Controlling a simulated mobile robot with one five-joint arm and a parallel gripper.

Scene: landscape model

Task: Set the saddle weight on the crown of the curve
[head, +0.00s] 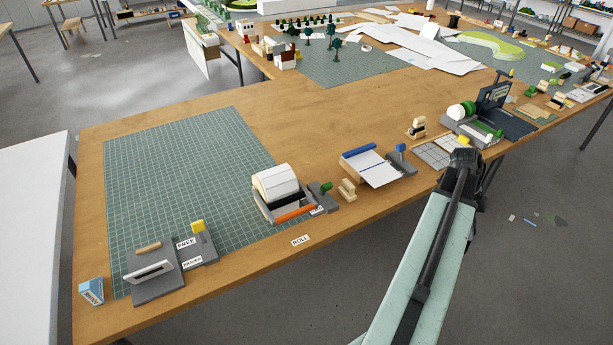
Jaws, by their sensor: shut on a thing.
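A white curved piece (275,183) with a rounded top sits in a grey stand on the front edge of the green cutting mat. Nothing lies on its crown. An orange bar (295,214) runs along the stand's front. My gripper (464,158) is at the table's right front edge, far to the right of the curve. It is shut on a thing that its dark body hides. I cannot make out the saddle weight for certain in this view.
A small wooden block (347,190) stands right of the curve. A blue-topped fixture with white sheets (374,166) lies between the curve and my gripper. A grey fixture (152,276) with a white plate stands front left. The cutting mat (180,160) is mostly clear.

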